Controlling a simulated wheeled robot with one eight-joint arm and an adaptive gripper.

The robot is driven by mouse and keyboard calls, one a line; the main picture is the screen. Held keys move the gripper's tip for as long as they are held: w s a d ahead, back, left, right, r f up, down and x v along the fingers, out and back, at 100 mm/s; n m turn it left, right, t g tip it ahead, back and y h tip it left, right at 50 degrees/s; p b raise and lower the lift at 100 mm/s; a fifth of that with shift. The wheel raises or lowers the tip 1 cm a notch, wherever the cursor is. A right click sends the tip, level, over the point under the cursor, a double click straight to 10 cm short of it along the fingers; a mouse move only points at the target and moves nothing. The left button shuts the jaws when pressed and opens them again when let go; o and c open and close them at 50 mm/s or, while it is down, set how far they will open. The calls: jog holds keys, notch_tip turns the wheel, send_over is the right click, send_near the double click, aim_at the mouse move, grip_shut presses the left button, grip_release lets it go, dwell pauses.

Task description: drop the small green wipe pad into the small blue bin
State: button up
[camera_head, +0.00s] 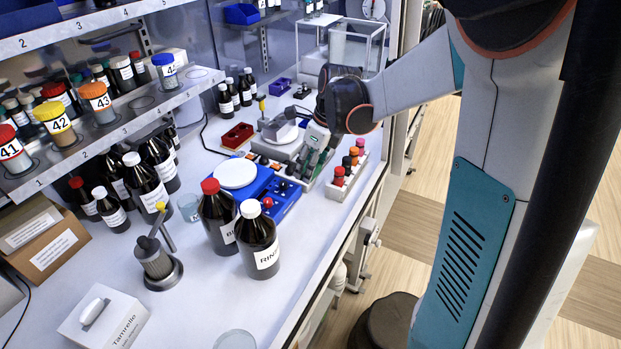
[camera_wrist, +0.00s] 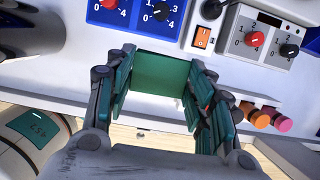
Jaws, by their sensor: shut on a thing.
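My gripper (camera_wrist: 160,75) is shut on the green wipe pad (camera_wrist: 163,73) in the wrist view. The pad is a flat green piece held between the two fingertips, above the bench's front part. In the head view my gripper is over the bench near the blue hotplate, and I cannot make out the pad there. A small blue bin (camera_head: 242,14) stands on the raised shelf at the back. Another blue bin (camera_head: 27,14) is on the top left shelf. I cannot tell which is the task's bin. My gripper is apart from both.
Near my gripper are a blue hotplate (camera_head: 268,189) with a white top and a rack of coloured caps (camera_head: 346,172). Dark bottles (camera_head: 258,240) stand in front. A red tray (camera_head: 237,136) and purple tray (camera_head: 280,86) lie farther back. Patches of white bench are free.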

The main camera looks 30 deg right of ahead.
notch_tip(320, 180, up, 6)
jog(key=shift+f+p, duration=0.1)
jog(key=shift+p, duration=0.45)
jog(key=shift+w+d+r, duration=0.1)
jog(key=shift+w+r, duration=0.05)
jog(key=shift+r, duration=0.45)
jog(key=w+d+r+p, duration=0.25)
jog(key=w+d, duration=0.65)
jog(key=w, duration=0.5)
jog(key=w+d+r+p, duration=0.2)
jog(key=w+d+r, duration=0.2)
jog(key=w+d, duration=0.75)
jog(key=s+x, duration=0.1)
jog(key=x, duration=0.5)
jog(key=s+d+b+x, duration=0.1)
jog(key=x, duration=0.6)
jog(key=s+f+b+x, duration=0.1)
jog(key=x, duration=0.6)
jog(key=shift+d, duration=0.15)
jog(key=shift+f, duration=0.15)
jog(key=o, duration=0.8)
